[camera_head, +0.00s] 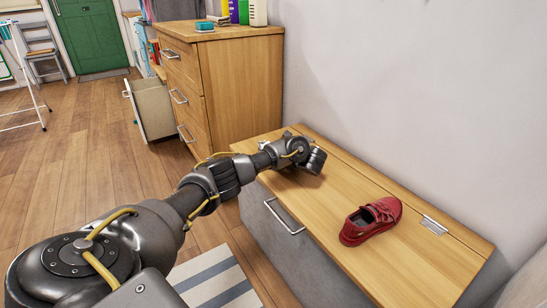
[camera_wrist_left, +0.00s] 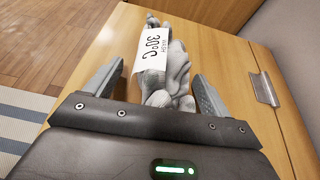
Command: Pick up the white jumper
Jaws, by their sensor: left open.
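In the head view my left gripper (camera_head: 312,160) is low over the far part of the bench, and my arm hides most of the jumper. My right gripper is not in view.
A red shoe (camera_head: 371,220) sits on the wooden bench (camera_head: 420,265) nearer me, beside a metal hinge (camera_head: 434,225). The wall bounds the right side. A striped rug (camera_head: 215,278) lies left.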

